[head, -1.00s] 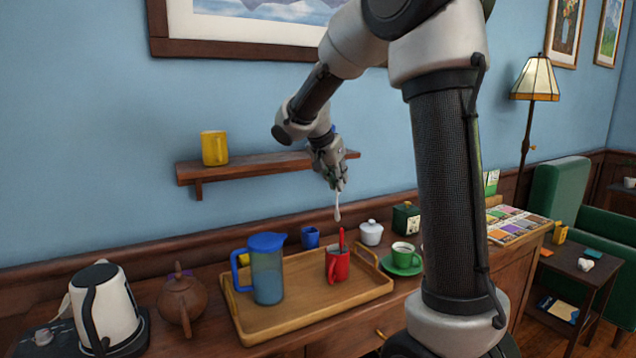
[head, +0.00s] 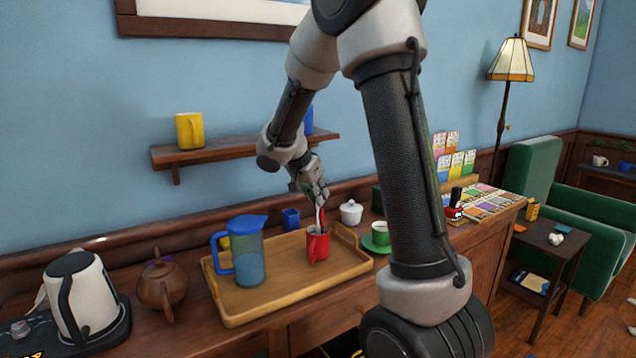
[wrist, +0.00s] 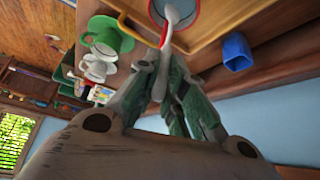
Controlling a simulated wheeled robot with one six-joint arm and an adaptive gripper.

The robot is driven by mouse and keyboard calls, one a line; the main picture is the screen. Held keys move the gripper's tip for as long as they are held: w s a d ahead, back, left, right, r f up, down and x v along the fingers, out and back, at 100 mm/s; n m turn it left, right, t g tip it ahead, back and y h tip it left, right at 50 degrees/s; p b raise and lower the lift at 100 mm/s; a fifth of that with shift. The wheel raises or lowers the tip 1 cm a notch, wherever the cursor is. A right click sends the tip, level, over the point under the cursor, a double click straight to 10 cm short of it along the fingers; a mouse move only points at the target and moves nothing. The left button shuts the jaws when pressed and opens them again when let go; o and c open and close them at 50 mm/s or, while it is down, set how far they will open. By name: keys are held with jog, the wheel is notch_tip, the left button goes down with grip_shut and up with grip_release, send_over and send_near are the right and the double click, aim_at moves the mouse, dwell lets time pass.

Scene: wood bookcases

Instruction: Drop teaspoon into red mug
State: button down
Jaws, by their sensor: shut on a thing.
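My gripper (head: 319,198) is just above the mug, shut on the teaspoon (head: 318,217), which hangs down to the mug's mouth. I cannot tell how far the spoon's tip is inside.
A blue-lidded pitcher (head: 246,254) stands left of the mug on the tray. A green cup (head: 379,233) sits to the right. The wall shelf (head: 215,151) holds a yellow mug (head: 190,130).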

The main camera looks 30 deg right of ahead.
aim_at(318, 222)
jog(key=shift+f, duration=1.65)
jog(key=c, duration=1.4)
grip_release()
jog(key=shift+c, duration=0.2)
jog(key=a, duration=0.1)
jog(key=s+a, duration=0.1)
jog(key=a, duration=0.1)
jog(key=s+a, duration=0.1)
jog(key=a, duration=0.1)
